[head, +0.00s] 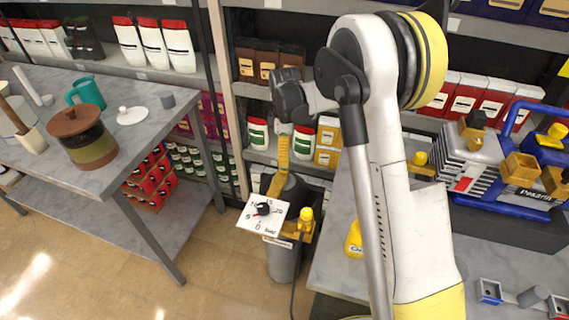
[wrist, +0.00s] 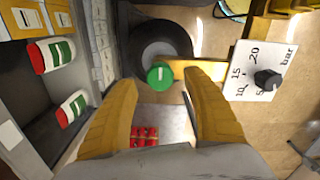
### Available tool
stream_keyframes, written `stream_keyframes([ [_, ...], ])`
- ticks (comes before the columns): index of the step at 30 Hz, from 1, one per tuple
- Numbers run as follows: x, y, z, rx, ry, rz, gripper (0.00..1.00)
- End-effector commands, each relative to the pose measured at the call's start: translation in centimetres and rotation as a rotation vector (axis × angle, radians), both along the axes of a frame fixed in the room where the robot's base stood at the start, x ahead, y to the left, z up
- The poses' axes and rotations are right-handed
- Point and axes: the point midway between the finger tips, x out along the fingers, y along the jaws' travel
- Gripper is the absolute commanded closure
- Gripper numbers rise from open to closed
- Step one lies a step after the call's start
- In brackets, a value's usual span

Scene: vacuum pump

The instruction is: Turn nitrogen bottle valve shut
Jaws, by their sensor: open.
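The nitrogen bottle (head: 284,262) is a grey cylinder standing on the floor beside the right bench. In the wrist view its dark round top (wrist: 160,40) shows beyond my fingers. A green round valve knob (wrist: 160,74) with a white line appears between my fingertips, with visible gaps on both sides. The knob is hidden in the head view. My gripper (head: 279,172) points down over the bottle, its yellow fingers open and empty. The fingers (wrist: 161,80) frame the knob in the wrist view. I cannot tell the exact height gap.
A white dial plate (head: 254,222) marked bar, with a black knob (wrist: 267,79), sits close beside the bottle. A yellow knob (head: 306,214) stands near it. A shelf (head: 222,75) with jars is behind. The left bench (head: 110,180) and the right bench (head: 328,262) flank the bottle.

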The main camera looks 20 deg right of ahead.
Motion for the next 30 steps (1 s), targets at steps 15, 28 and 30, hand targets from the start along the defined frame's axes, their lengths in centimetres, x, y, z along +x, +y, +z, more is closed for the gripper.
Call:
stream_keyframes([
  [15,0.0,0.0,-3.7,0.0,0.0,-0.001,0.41],
  [28,0.0,0.0,-3.7,0.0,0.0,-0.001,0.95],
  [30,0.0,0.0,-3.7,0.0,0.0,-0.002,0.95],
])
